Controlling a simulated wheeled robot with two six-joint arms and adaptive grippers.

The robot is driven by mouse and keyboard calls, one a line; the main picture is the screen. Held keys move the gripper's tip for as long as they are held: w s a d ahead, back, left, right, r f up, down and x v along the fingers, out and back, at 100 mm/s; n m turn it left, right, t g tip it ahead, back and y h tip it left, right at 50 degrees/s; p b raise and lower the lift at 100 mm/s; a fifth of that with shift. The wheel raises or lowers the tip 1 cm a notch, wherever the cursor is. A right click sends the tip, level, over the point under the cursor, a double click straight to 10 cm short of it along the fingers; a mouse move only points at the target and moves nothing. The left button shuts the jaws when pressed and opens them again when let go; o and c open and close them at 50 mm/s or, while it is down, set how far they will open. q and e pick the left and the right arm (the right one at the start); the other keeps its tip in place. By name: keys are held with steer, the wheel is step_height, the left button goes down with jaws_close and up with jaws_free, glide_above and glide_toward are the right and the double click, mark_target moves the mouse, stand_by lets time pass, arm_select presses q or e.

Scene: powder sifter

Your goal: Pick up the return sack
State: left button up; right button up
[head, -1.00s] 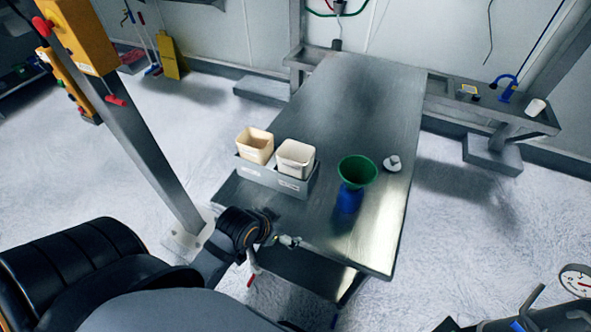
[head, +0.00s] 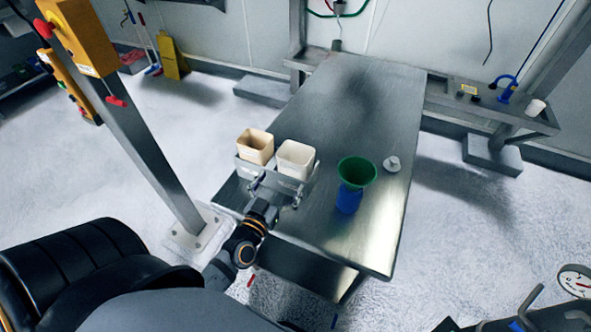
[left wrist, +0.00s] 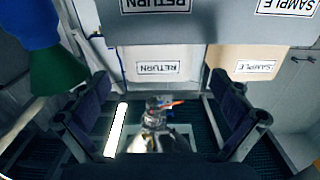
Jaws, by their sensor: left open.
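The return sack (head: 295,160) is the white, open-topped container in the right half of a grey holder (head: 313,178) on the table. In the left wrist view, the white sack (left wrist: 158,68) shows a RETURN label turned upside down. The tan sample sack (head: 255,146) stands beside it on the left; it also shows in the left wrist view (left wrist: 240,68). My left gripper (head: 276,189) is open and empty, close to the holder's near side. In the left wrist view, its fingers (left wrist: 157,112) are spread wide. My right gripper is not in view.
A green funnel (head: 357,171) on a blue base (head: 348,200) stands to the right of the holder, with a small white item (head: 392,164) beyond it. The far part of the steel table (head: 365,95) is clear. A post (head: 150,150) stands left of the table.

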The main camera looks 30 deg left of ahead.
mark_target(289, 168)
arm_select(q)
steer(key=w, duration=0.4)
steer(key=shift+w+a+p, duration=0.1)
steer(key=shift+p, duration=0.2)
steer(key=shift+w+r, duration=0.1)
steer(key=shift+r, duration=0.15)
steer(key=shift+w+r+p, duration=0.95)
steer(key=shift+w+p, duration=0.1)
steer(key=shift+w, duration=0.2)
steer(key=shift+w+f, duration=0.25)
steer(key=shift+w, duration=0.4)
steer(key=shift+w+f, duration=0.2)
steer(key=shift+w, duration=0.4)
steer(key=shift+s, duration=0.2)
steer(key=c, duration=1.3)
